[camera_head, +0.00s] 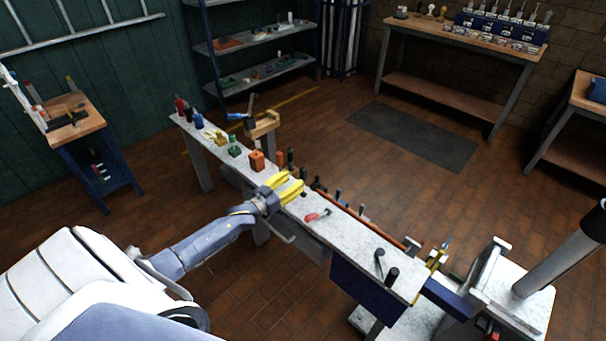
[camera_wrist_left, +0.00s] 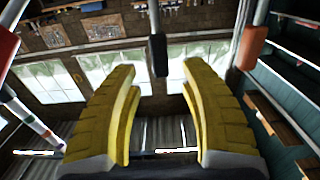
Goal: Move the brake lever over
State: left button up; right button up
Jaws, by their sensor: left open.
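My left gripper (camera_head: 294,184) is open over the middle of the long bench (camera_head: 318,232), its yellow fingers pointing right. In the left wrist view the two fingers of my left gripper (camera_wrist_left: 158,72) are spread apart. A rod with a black grip (camera_wrist_left: 157,55) shows in the gap beyond the fingertips, with no visible contact. An orange-red grip (camera_wrist_left: 250,47) on another rod is to the right of the fingers. I cannot tell which of these is the brake lever. A small black lever-like piece (camera_head: 379,262) lies toward the bench's near right end. My right gripper is not in view.
An orange block (camera_head: 257,160) and a green piece (camera_head: 235,147) stand on the bench left of the gripper. A red-handled tool (camera_head: 317,216) lies to its right. A grey pole (camera_head: 562,256) rises at the right. Open floor and a dark mat (camera_head: 412,137) are behind.

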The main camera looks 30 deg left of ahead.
aim_at(301, 175)
pick_arm(q)
jog(key=shift+w+d, duration=0.2)
jog(key=shift+w, duration=0.75)
jog(key=shift+w+d, duration=0.2)
jog(key=shift+w, duration=0.8)
jog(key=shift+w+d, duration=0.2)
jog(key=shift+w, duration=0.75)
jog(key=shift+o, duration=0.2)
grip_shut()
